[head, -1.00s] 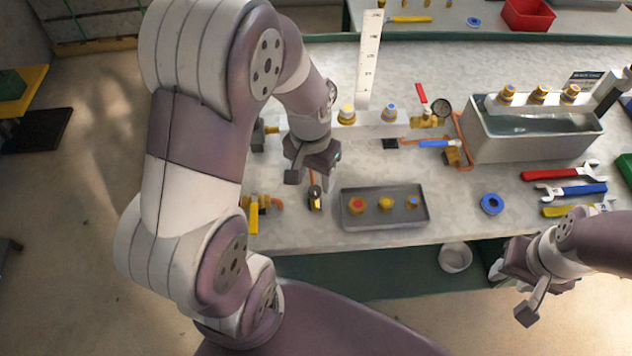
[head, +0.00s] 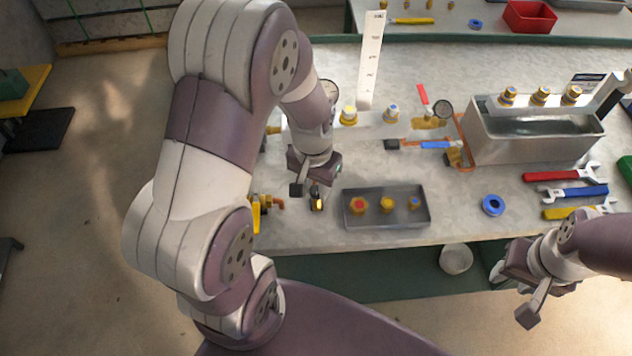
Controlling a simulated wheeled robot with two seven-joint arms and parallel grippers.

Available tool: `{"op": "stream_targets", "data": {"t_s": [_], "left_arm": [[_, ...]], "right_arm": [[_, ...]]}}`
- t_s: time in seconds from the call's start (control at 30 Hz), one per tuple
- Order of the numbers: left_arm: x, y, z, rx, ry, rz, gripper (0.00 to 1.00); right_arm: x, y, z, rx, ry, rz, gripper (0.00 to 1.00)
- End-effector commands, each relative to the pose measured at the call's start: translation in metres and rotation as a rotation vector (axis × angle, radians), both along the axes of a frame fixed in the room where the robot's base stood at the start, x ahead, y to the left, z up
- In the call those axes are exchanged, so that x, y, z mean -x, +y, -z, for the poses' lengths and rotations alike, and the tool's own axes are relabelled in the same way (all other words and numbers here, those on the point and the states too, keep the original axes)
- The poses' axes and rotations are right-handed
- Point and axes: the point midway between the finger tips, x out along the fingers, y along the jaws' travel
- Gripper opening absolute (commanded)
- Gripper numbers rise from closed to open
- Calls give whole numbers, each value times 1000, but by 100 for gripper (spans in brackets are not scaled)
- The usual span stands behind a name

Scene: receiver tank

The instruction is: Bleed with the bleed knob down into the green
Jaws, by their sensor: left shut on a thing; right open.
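My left gripper (head: 316,176) points down in front of the left end of the pale receiver tank (head: 375,130). It is shut on a small dark-and-brass piece (head: 317,201), partly hidden by the jaws; I cannot tell for certain that it is the bleed knob. Another gauge (head: 329,90) is partly hidden behind my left arm. Neither needle nor a green band can be read. My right gripper (head: 518,286) is open and empty, off the bench's front edge at lower right.
A grey tray (head: 412,218) with brass fittings lies right of my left gripper. A brass valve (head: 266,203) is close on its left. A metal trough (head: 530,151), a blue ring (head: 493,205) and wrenches (head: 565,174) are further right. A tall white scale (head: 372,60) stands behind the tank.

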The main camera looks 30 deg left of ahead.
Motion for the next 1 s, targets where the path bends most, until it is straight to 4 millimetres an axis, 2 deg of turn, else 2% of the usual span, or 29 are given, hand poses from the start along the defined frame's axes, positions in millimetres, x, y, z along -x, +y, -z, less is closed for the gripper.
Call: {"op": "stream_targets", "data": {"t_s": [0.7,1.0], "left_arm": [[0,0,-4,0,0,-497,1],[0,0,-3,1,-3,-631,1]], "right_arm": [[0,0,-41,0,0,0,43],[0,0,-51,0,0,0,43]]}}
